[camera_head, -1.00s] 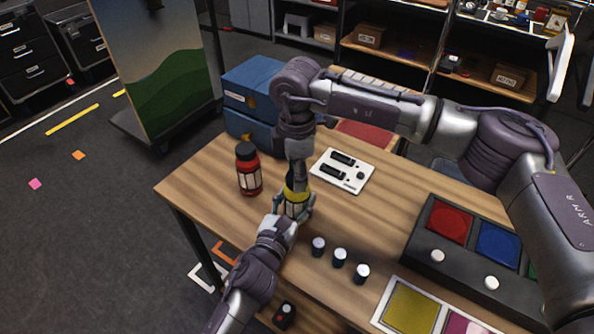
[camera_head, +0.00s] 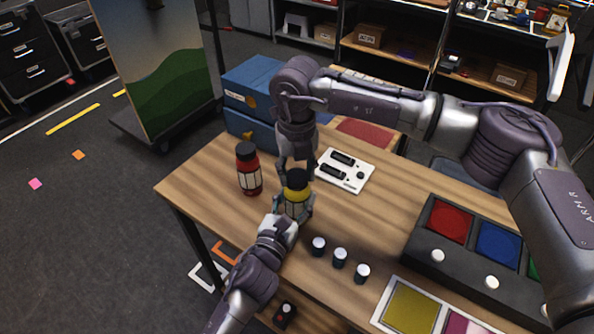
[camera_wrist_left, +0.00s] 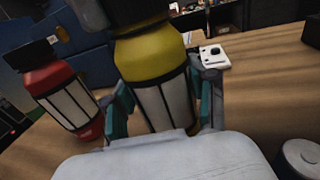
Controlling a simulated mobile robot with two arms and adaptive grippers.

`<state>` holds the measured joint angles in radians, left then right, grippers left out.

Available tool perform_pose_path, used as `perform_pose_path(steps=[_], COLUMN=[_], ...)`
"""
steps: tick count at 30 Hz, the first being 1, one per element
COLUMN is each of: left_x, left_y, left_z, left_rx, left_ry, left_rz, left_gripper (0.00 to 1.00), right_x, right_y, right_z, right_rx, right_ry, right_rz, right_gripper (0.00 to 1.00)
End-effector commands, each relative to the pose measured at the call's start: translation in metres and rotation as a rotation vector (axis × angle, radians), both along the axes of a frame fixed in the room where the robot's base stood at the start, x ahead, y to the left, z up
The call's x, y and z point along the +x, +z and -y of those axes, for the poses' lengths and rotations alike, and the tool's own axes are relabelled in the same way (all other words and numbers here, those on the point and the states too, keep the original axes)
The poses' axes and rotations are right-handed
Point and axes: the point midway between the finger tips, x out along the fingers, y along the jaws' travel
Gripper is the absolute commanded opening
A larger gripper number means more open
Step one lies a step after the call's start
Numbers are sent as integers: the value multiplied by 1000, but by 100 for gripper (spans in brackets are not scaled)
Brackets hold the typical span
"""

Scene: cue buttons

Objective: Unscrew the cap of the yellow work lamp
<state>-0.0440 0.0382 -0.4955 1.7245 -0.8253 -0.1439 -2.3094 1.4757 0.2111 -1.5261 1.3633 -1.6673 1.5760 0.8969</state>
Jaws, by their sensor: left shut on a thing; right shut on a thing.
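The yellow work lamp (camera_head: 295,197) stands upright near the table's left part, with pale window panels and a black cap (camera_head: 296,179). In the left wrist view the lamp (camera_wrist_left: 152,60) fills the centre, its cap cut by the top edge. My left gripper (camera_head: 294,209) is shut around the lamp's body from the front; its fingers show on both sides in the left wrist view (camera_wrist_left: 163,105). My right gripper (camera_head: 296,168) comes from above and is shut on the cap, partly hiding it.
A red lamp (camera_head: 248,170) with a black cap stands close to the left. A white plate (camera_head: 342,171) with dark parts lies behind right. Three small dark cylinders (camera_head: 340,258) with pale tops stand in front right. A button box (camera_head: 405,252) and blue boxes (camera_head: 246,88) are farther off.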

Motion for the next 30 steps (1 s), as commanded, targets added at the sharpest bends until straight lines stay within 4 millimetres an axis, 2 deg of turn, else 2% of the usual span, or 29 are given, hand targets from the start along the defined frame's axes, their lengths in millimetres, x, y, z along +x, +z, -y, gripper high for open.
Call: perform_pose_path(steps=[30], left_x=[0], left_y=[-1], left_z=[0], left_rx=[1], left_ry=[0], left_rz=[-2], left_gripper=[0], right_x=[0], right_y=[2], right_z=[0], right_rx=[-1], right_ry=[2430], right_rz=[-1], right_gripper=[6])
